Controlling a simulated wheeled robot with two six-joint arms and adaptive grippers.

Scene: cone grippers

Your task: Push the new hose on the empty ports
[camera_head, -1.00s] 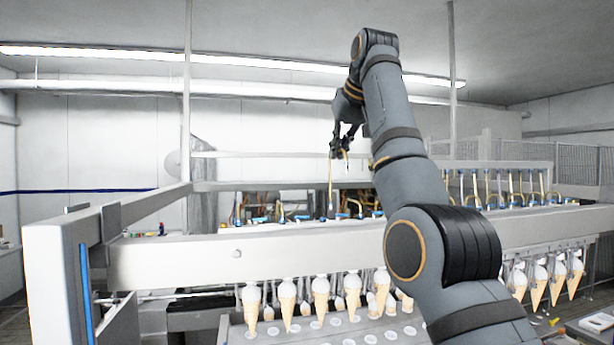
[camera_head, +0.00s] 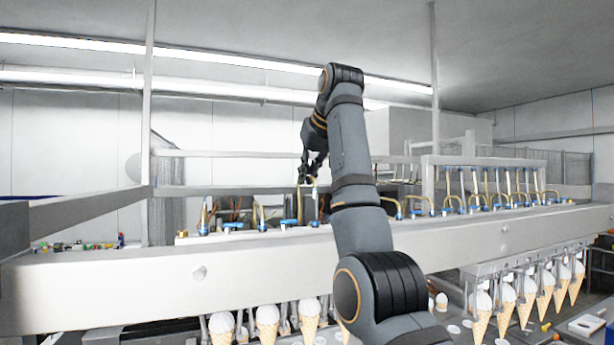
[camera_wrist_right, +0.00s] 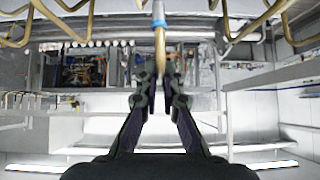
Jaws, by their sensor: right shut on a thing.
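My right gripper (camera_head: 309,172) is above the machine's top rail, left of the middle in the head view. It is shut on a tan hose (camera_wrist_right: 160,48), which runs between the fingertips (camera_wrist_right: 160,76) in the right wrist view and has a blue band at its far end. In the head view the held hose (camera_head: 299,203) hangs down close to the row of blue port fittings (camera_head: 289,222); I cannot tell whether it touches one. Another blue fitting (camera_head: 232,226) sits further left. My left gripper is not in view.
Several bent tan hoses (camera_head: 478,201) sit on the fittings to the right, under a white frame (camera_head: 490,161). A long pale beam (camera_head: 140,275) crosses in front. Ice cream cones (camera_head: 267,318) hang below it. Upright posts (camera_head: 149,100) stand behind.

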